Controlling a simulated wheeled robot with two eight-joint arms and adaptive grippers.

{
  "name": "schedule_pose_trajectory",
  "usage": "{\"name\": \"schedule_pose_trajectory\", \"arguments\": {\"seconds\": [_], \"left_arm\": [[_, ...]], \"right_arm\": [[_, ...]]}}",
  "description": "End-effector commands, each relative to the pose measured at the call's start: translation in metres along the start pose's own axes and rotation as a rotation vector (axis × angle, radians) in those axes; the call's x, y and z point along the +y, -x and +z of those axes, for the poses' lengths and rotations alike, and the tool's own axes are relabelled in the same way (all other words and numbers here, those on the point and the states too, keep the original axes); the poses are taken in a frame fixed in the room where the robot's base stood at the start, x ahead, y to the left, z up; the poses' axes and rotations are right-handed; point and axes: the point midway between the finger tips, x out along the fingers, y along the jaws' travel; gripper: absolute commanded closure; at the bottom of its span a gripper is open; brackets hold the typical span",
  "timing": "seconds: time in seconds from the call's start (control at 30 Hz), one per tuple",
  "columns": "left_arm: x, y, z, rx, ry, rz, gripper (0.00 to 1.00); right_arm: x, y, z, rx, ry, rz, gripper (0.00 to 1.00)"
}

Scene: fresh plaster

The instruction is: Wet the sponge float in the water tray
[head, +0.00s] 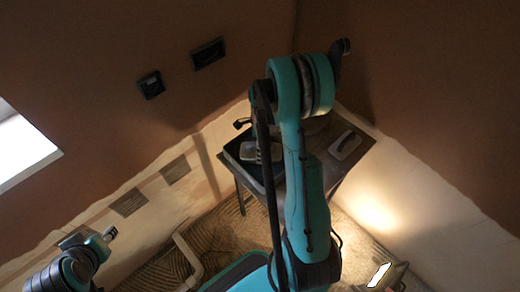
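A black tray (232,160) sits on the left part of a small dark table; I cannot make out water in it. A grey block-like object (249,152), possibly the sponge float, shows in the tray, partly covered by my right arm. My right arm rises up the middle and bends down over the tray. Its gripper is mostly hidden behind its own links, so its fingers and any contact with the grey object are unclear. My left gripper (108,235) is at the lower left, far from the table, and too small to judge.
A pale flat tool with a dark handle (345,144) lies on the table's right side (338,170). A lit work lamp (379,275) stands at lower right. A pale bent pipe (188,262) is at lower left. Walls meet behind the table; two dark boxes (208,53) (151,85) are on the left wall.

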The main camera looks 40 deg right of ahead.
Motion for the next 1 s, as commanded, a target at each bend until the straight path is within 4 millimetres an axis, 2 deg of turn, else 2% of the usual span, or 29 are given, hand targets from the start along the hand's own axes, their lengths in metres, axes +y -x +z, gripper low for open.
{"name": "schedule_pose_trajectory", "arguments": {"seconds": [0.8, 1.0], "left_arm": [[0.000, 0.034, -0.024, 0.000, 0.000, 0.000, 0.60], [0.000, 0.035, -0.025, 0.000, 0.000, 0.000, 0.60]], "right_arm": [[0.012, 0.065, 0.000, 0.000, 0.000, -0.001, 0.53], [0.013, 0.069, 0.000, 0.000, 0.000, -0.001, 0.53]]}}
